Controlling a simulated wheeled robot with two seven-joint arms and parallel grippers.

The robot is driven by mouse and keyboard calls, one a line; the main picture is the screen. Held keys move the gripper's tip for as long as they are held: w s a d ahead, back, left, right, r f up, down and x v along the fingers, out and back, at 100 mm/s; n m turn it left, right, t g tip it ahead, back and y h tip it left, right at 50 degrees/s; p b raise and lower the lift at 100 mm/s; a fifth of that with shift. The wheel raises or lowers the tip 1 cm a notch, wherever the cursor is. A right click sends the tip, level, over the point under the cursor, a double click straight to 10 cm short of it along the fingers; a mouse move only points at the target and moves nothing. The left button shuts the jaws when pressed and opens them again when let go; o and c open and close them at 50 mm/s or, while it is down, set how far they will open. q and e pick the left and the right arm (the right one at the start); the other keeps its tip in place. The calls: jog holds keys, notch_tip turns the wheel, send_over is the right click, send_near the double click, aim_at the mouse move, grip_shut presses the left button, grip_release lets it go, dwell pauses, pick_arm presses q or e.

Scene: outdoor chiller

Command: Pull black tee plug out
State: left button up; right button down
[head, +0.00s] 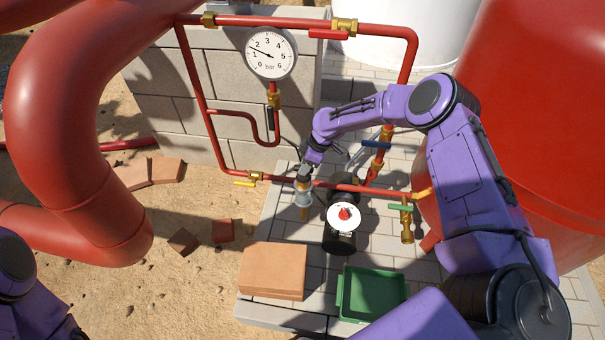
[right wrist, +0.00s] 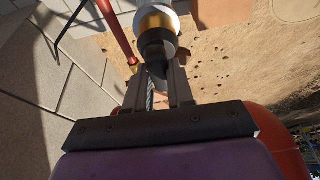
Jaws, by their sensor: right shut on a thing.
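My right gripper (head: 304,176) reaches down to the tee on the red pipe, left of the black pump. In the right wrist view, its two fingers (right wrist: 160,92) are shut on the black tee plug (right wrist: 157,48), one on each side of its narrow end. The plug is in line with a brass and pale metal fitting (right wrist: 156,20). I cannot tell whether it is still seated there. In the head view the fingers and wrist hide the plug, and the pale tee fitting (head: 303,197) shows just below them. Only part of my left arm shows at lower left; its gripper is out of view.
A red pipe (head: 350,188) with valves runs beside the tee. The black pump (head: 338,240) with a white disc stands close on the right. An orange block (head: 272,270) and a green tray (head: 345,293) lie in front. A pressure gauge (head: 269,53) stands behind.

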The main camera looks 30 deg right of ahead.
jog(key=shift+d+r+p, duration=0.1)
jog(key=shift+r+p, duration=0.15)
jog(key=shift+p, duration=0.1)
jog(key=shift+r, duration=0.3)
jog(key=shift+r+p, duration=0.65)
notch_tip(320, 180, up, 4)
jog(key=p, duration=0.3)
jog(key=c, duration=1.6)
grip_release()
grip_shut()
